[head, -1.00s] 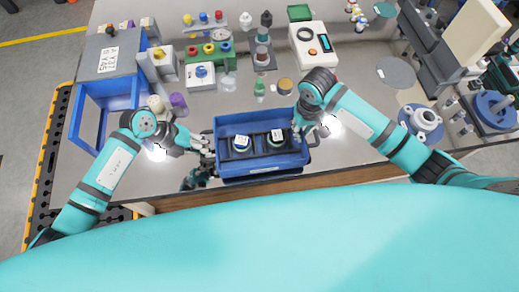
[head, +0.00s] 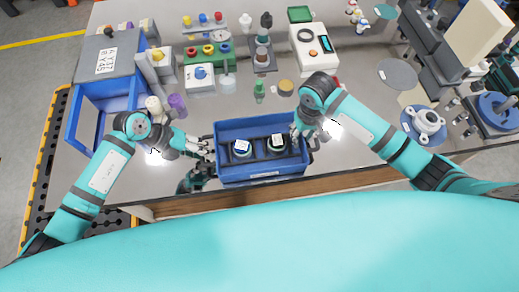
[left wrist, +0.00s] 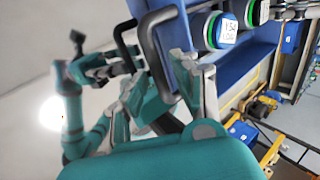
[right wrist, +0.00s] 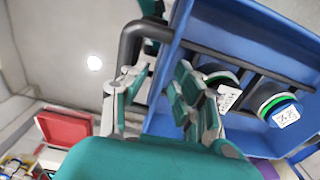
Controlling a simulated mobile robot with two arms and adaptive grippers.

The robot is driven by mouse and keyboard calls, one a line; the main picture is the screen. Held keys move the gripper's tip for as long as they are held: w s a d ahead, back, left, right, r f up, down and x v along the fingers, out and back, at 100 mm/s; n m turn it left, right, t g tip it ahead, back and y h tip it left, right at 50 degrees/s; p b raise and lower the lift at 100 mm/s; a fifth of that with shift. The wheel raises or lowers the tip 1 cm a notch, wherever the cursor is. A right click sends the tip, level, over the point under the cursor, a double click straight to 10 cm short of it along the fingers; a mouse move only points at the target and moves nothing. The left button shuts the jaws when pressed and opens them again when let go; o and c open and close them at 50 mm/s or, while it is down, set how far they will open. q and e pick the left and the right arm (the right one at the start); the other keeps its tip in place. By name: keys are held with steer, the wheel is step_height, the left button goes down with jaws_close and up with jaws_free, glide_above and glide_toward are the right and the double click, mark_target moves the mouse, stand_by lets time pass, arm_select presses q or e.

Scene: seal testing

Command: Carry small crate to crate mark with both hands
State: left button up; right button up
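The small blue crate (head: 262,178) is near the table's front edge, with two dark, white-labelled jars (head: 242,148) (head: 277,142) inside. My left gripper (head: 207,149) is at its left end. In the left wrist view, its fingers (left wrist: 172,92) are apart beside a black crate handle (left wrist: 152,45). My right gripper (head: 300,132) is at the crate's right end. In the right wrist view, its fingers (right wrist: 160,98) are apart near the other handle (right wrist: 128,45) and the blue wall. I cannot tell whether the crate touches the table. No crate mark is clearly identifiable.
A blue open-fronted box (head: 88,102) with a grey top stands at left. A blue flanged part (head: 425,122) is at right. The table between crate and flange is partly clear.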

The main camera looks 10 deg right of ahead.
steer(key=shift+r, duration=0.2)
arm_select(q)
steer(key=v, duration=1)
steer(key=shift+a+r, duration=0.2)
steer(key=shift+a, duration=0.05)
arm_select(e)
step_height(320, 180, up, 12)
steer(key=shift+f, duration=0.2)
steer(key=o, duration=1.5)
arm_select(q)
steer(key=shift+r, duration=0.1)
step_height(320, 180, up, 12)
steer(key=p, duration=1.1)
steer(key=shift+p, duration=0.4)
arm_select(e)
steer(key=shift+r, duration=4.5)
